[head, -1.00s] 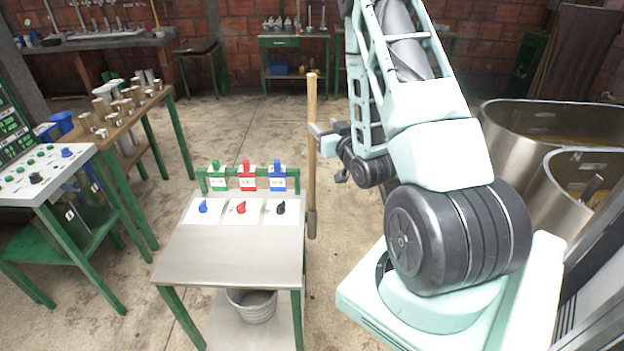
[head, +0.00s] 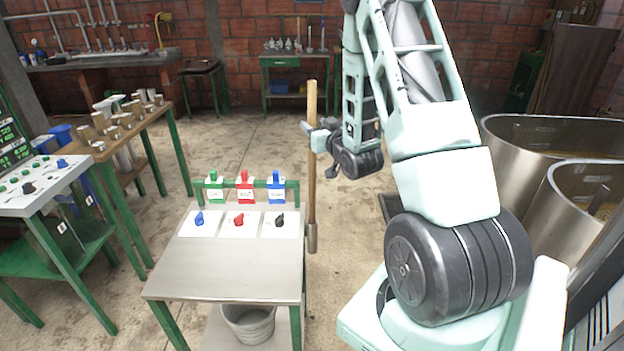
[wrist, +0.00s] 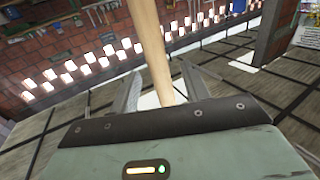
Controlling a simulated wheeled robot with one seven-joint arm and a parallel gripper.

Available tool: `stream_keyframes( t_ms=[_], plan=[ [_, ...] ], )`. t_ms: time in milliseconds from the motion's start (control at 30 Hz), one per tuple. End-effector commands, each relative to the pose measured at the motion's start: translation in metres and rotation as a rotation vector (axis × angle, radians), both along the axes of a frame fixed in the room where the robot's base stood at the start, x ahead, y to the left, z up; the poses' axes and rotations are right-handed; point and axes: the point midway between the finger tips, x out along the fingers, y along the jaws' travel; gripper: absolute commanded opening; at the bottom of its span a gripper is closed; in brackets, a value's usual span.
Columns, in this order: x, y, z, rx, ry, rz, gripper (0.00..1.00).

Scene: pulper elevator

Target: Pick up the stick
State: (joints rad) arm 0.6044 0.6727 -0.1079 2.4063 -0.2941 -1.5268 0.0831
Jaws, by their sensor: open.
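The stick (head: 312,190) is a long pale wooden pole with a darker, thicker lower end. It stands upright just right of the metal table in the head view. My gripper (head: 316,146) is at the stick's upper half, with its fingers reaching to the stick. In the wrist view the stick (wrist: 151,50) passes between the two spread fingers of my gripper (wrist: 160,88). Gaps show beside the stick, so the jaws are open around it and not closed on it. Contact with either finger cannot be told.
The metal table (head: 225,268) with coloured switches stands close left of the stick, with a bucket (head: 250,323) beneath it. A wooden bench (head: 126,133) and a control panel (head: 45,190) are farther left. Steel vats (head: 520,160) stand at right. Floor behind the stick is clear.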

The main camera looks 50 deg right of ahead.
Motion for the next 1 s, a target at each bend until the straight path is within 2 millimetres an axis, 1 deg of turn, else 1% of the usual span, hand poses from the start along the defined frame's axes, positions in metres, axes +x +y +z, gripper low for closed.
stream_keyframes(
  t_ms=[33,200,300,467,500,567,600,667,1000],
  plan=[
    [0.008,-0.004,0.005,0.000,0.000,0.001,0.47],
    [0.026,-0.012,0.003,0.000,0.000,0.001,0.47],
    [0.030,-0.014,0.001,0.000,-0.001,0.000,0.47],
    [0.030,-0.014,0.001,0.000,-0.001,0.000,0.47],
    [0.030,-0.014,0.001,0.000,-0.001,0.001,0.44],
    [0.030,-0.014,0.001,0.000,-0.001,0.001,0.27],
    [0.030,-0.014,0.001,0.000,-0.001,0.001,0.16],
    [0.030,-0.014,0.001,0.000,-0.001,0.001,0.00],
    [0.030,-0.014,0.002,-0.001,-0.003,0.001,0.00]
  ],
)
